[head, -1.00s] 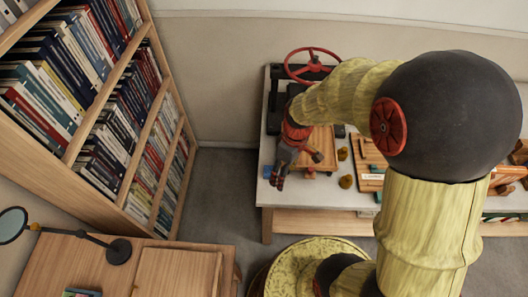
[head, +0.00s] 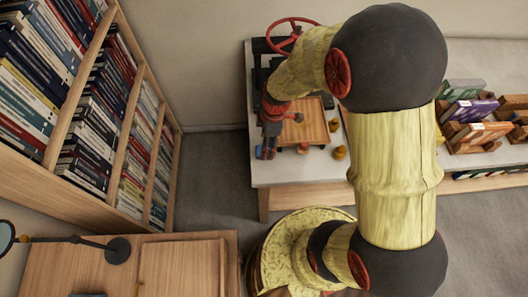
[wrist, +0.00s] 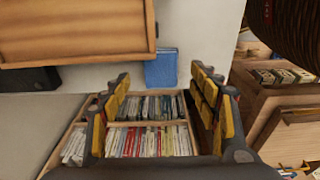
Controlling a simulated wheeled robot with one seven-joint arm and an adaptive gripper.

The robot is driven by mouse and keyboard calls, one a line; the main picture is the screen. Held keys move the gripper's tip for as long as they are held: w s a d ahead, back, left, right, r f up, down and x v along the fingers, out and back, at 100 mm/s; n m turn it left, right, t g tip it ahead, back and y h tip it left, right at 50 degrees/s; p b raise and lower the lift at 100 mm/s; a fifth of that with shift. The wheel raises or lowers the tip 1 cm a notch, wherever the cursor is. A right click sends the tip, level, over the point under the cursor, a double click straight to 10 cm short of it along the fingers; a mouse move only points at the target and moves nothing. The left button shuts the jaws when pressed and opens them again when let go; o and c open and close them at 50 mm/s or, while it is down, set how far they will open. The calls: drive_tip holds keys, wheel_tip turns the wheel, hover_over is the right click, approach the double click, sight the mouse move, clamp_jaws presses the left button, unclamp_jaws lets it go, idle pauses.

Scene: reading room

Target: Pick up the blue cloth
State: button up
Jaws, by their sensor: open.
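The blue cloth (wrist: 161,69) shows in the wrist view as a small flat blue patch on the pale table top, close to the table's edge and below the wooden tray. My gripper (wrist: 161,80) is open, with a yellow-padded finger on each side of the picture. The cloth appears beyond the fingertips, in line with the gap between them, and nothing is held. In the head view my gripper (head: 268,150) hangs at the table's left front corner.
The white table (head: 268,176) holds a wooden tray (head: 312,122), small yellow knobs (head: 339,152), a red handwheel (head: 290,32) and wooden racks (head: 475,133). A bookcase (head: 112,110) stands left and a wooden desk (head: 180,270) front left. Grey floor lies between.

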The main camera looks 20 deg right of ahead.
drive_tip(key=f, duration=0.2)
drive_tip(key=f+b, duration=0.1)
drive_tip(key=shift+a+f, duration=0.25)
drive_tip(key=c, duration=0.3)
drive_tip(key=c, duration=0.7)
drive_tip(key=shift+c, duration=0.2)
drive_tip(key=shift+r, duration=0.1)
wheel_tip(320, 180, up, 10)
drive_tip(key=p, duration=0.3)
